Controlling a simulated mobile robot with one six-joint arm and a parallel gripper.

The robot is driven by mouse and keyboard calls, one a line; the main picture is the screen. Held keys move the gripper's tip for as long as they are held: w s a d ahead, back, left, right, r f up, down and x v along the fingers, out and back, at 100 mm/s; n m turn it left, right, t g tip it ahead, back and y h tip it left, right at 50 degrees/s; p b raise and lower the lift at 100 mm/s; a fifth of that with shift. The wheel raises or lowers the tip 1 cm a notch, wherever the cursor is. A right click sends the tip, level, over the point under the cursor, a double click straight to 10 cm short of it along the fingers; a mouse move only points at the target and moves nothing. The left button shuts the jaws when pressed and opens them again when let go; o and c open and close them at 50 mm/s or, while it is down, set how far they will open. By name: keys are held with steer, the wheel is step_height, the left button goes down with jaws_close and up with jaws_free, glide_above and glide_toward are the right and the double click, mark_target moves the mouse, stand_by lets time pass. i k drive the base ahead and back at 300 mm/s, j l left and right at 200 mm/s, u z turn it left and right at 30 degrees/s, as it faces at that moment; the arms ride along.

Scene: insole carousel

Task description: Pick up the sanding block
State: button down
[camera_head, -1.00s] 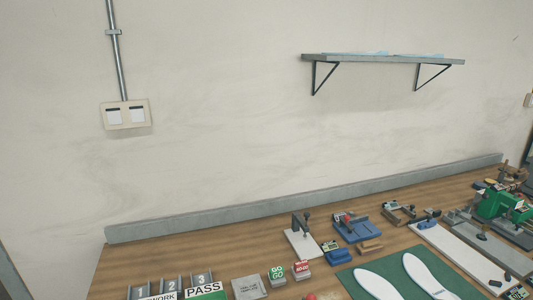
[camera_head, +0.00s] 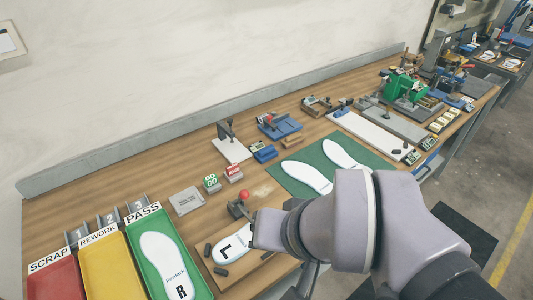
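A small tan-brown block (camera_head: 292,142) lies on the wooden workbench, just right of a blue block (camera_head: 265,153). It looks like the sanding block, but its surface is too small to tell for sure. It lies beyond the green mat and in front of a blue fixture with a clamp (camera_head: 280,125). My arm's pale grey links fill the lower right, nearer to me than the block. My gripper's fingers cannot be made out. Nothing touches the tan block.
A green mat (camera_head: 285,178) holds two white insoles. An insole marked L (camera_head: 232,243) sits by a red-knobbed clamp (camera_head: 243,196). Red, yellow and green trays (camera_head: 131,246) stand at left, the green one holding an insole marked R. Fixtures crowd the bench's right part.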

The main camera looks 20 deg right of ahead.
mark_target(268, 152)
steer(key=i+l+u, duration=0.15)
steer(key=u, duration=0.25)
steer(key=i+l+u, duration=0.1)
steer(key=u, duration=0.3)
steer(key=i+l+u, duration=0.1)
steer(key=l+u, duration=0.15)
steer(key=u, duration=0.15)
